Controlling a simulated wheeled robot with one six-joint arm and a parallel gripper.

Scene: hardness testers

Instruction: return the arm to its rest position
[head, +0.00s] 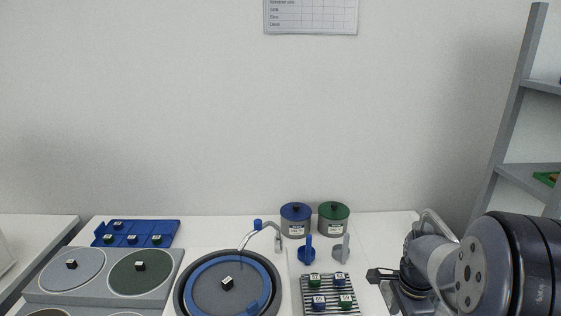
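My arm reaches in from the right edge, folded low beside the right end of the white bench. My gripper (374,275) points left, right of the striped rack. Its dark fingers are small and seen from the side, so I cannot tell whether they are open or shut. I see no object clearly held in it.
The white bench (213,232) carries a striped rack (328,293) with several cubes, a round blue-ringed plate (192,290), a grey two-disc unit (108,298), a blue tray (168,228), and blue (296,226) and green (333,225) lidded pots. Grey shelving (512,120) stands right.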

